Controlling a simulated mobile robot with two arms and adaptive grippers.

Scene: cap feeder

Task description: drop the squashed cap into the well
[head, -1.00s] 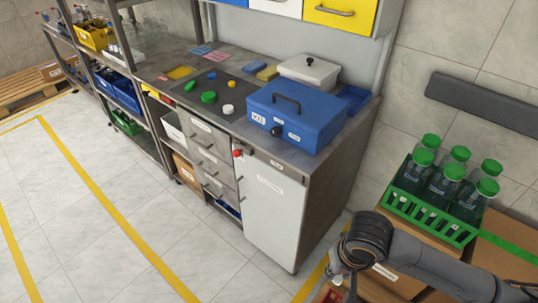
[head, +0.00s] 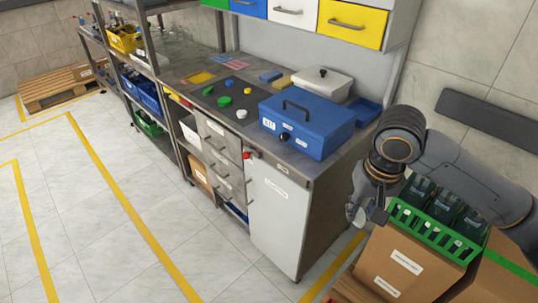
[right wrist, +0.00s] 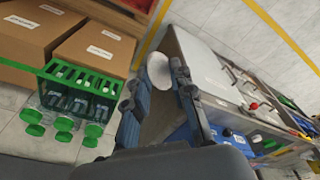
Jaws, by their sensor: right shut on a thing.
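My right gripper (head: 365,204) is in front of the bench's right end, left of the green crate. In the right wrist view its fingers (right wrist: 157,84) are closed around a pale, oval thing, which looks like the squashed cap (right wrist: 158,70). The cap cannot be made out in the head view. Green, blue, yellow and white round pieces lie on a dark mat (head: 211,102) on the bench. I cannot pick out the well for certain. My left gripper is not in view.
A blue box (head: 325,135) with a handle and a white lidded box (head: 322,85) stand on the bench (head: 318,202). A green crate (head: 415,222) of bottles sits on cardboard boxes (head: 392,262). The floor left of the bench is clear.

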